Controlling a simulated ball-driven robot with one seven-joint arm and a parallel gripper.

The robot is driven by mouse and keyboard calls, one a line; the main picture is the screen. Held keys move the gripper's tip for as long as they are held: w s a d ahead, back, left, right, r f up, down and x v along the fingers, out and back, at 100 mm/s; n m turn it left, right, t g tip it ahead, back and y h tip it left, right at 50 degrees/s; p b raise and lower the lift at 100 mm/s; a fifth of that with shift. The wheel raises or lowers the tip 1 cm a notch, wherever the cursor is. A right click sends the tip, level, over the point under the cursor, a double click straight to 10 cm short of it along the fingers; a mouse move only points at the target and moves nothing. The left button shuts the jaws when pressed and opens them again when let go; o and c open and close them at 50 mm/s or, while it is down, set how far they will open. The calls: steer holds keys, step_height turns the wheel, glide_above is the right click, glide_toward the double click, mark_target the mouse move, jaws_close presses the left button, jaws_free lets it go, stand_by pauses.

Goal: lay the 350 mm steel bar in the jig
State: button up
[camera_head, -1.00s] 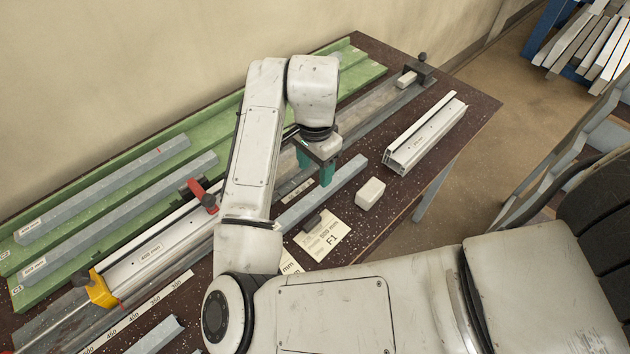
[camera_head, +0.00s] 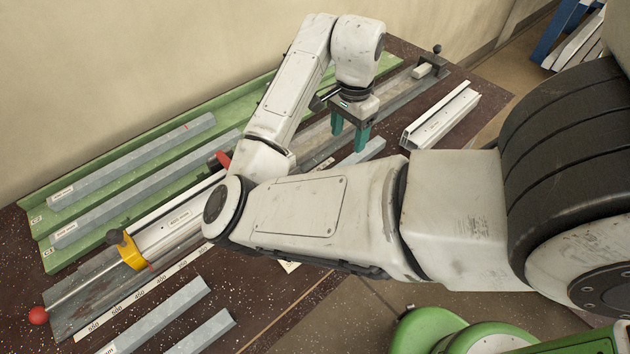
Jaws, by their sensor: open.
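My gripper (camera_head: 349,135) is open and empty, its two green fingers pointing down and apart, above the table at the right of the jig. A grey bar (camera_head: 364,151) lies on the table just below and beside the fingers; my arm hides most of it. The long jig (camera_head: 404,88) runs from lower left to upper right, with a pale labelled profile (camera_head: 172,228) in its near part. More grey bars lie at the front, one longer (camera_head: 160,314) and one shorter (camera_head: 205,333). I cannot read which bar is 350 mm.
A green rack (camera_head: 75,185) at the back holds two labelled grey bars. A yellow clamp (camera_head: 131,251) and red ball knob (camera_head: 38,316) are at the jig's near end, a dark end block (camera_head: 428,66) at its far end. A white profile (camera_head: 441,116) lies to the right.

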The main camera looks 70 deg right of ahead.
glide_above(341, 164)
steer(key=a, duration=0.1)
steer(key=f, duration=0.3)
steer(key=s+f, duration=0.1)
steer(key=f, duration=0.1)
steer(key=shift+a+f, duration=0.15)
steer(key=shift+w+f, duration=0.2)
steer(key=shift+f, duration=1.2)
steer(key=shift+w+f, duration=0.2)
steer(key=shift+f, duration=1.15)
jaws_close()
steer(key=shift+r, duration=0.1)
